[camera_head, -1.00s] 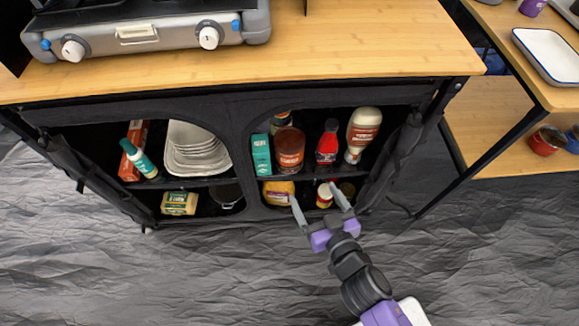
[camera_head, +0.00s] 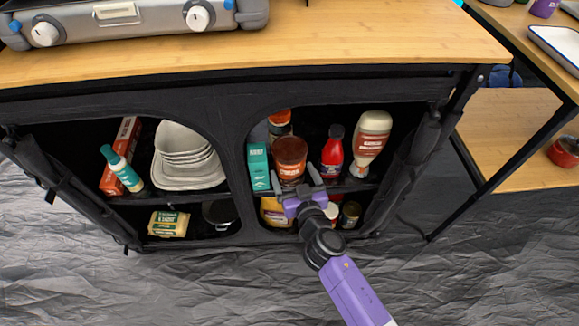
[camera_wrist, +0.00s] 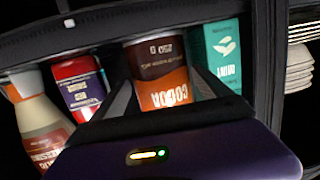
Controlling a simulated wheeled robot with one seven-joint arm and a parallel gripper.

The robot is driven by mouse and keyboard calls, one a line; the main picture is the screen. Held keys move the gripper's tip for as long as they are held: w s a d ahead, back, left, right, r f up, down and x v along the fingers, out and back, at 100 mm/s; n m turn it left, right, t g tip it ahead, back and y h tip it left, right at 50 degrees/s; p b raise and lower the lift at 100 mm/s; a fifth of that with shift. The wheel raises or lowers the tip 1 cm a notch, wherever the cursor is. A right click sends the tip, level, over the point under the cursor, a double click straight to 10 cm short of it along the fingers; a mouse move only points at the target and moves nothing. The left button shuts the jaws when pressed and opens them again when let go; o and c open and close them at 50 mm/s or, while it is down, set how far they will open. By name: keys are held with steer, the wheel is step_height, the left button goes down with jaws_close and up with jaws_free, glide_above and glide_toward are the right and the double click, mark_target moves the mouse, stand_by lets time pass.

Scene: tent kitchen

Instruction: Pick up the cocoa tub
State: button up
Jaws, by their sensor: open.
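The cocoa tub (camera_head: 290,152), brown and orange-red with a dark lid, stands on the upper shelf of the right cabinet compartment. In the wrist view the tub (camera_wrist: 160,75) appears upside down, with its COCOA label facing me. My gripper (camera_head: 296,177) is open in front of the tub's lower part. In the wrist view my gripper's fingers (camera_wrist: 163,92) show one on each side of the tub, with a dark part of my gripper covering its near end. I cannot tell how far the fingertips reach along its sides.
Another container (camera_head: 280,121) is behind. The shelf edge (camera_head: 352,186) and black fabric opening frame the space. Below are a yellow package (camera_head: 274,212) and jars.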

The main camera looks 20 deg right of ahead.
steer(key=shift+x, duration=1.4)
steer(key=shift+c, duration=0.5)
steer(key=c, duration=1.1)
steer(key=shift+c, duration=1.1)
steer(key=shift+a, duration=0.1)
